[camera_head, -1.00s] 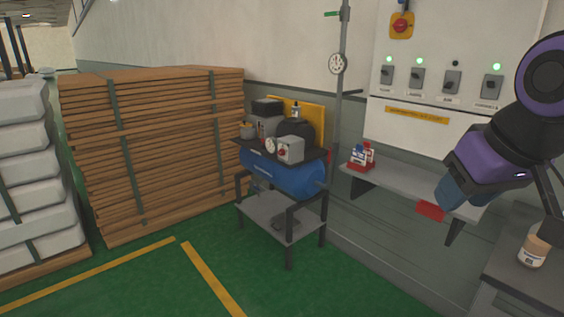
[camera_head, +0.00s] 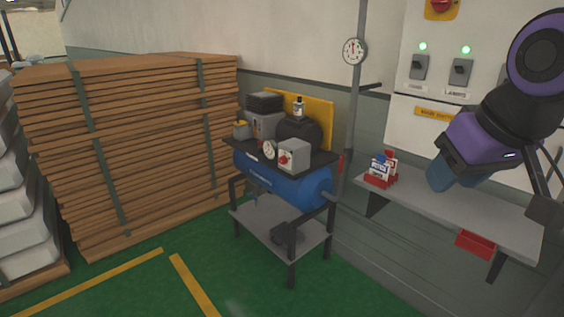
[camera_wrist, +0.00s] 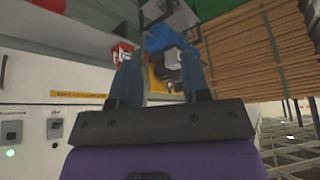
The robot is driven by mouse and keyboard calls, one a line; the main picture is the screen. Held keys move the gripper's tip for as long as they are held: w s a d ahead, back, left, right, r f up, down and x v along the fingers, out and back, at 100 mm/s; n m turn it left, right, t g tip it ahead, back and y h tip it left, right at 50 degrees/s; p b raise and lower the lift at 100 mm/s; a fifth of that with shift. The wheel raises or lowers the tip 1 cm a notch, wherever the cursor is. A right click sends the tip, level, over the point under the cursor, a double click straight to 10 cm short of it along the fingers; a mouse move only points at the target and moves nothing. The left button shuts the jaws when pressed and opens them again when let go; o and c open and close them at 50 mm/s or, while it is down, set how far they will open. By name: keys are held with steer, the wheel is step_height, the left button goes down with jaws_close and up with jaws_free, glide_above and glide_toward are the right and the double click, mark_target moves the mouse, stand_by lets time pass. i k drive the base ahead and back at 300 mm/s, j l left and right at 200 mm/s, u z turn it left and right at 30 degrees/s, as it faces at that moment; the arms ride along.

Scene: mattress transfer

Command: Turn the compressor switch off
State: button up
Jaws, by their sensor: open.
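The compressor (camera_head: 275,182) is a blue tank on a dark metal stand in the middle of the head view. On its top plate a grey switch box (camera_head: 294,156) carries a small red knob (camera_head: 285,159) on its front. The knob's setting is too small to read. My gripper shows in the wrist view (camera_wrist: 158,85) with its two blue fingers apart and nothing between them. In the head view my arm hangs at the right, in front of the wall panel and well apart from the compressor. The compressor's blue tank (camera_wrist: 163,38) shows beyond the fingertips in the wrist view.
A wall panel (camera_head: 437,85) has several switches with green lamps. A pressure gauge (camera_head: 354,51) hangs on a pipe. Stacked boards (camera_head: 150,150) stand left. Green floor in front is clear.

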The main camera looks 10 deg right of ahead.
mark_target(283, 160)
steer(key=i+j+z, duration=0.2)
steer(key=i, duration=0.35)
steer(key=i+j+z, duration=0.15)
steer(key=i, duration=0.35)
steer(key=i+j+z, duration=0.2)
steer(key=i+j, duration=0.15)
steer(key=i, duration=0.15)
steer(key=i+j+z, duration=0.15)
steer(key=i+j, duration=0.2)
steer(key=i, duration=0.15)
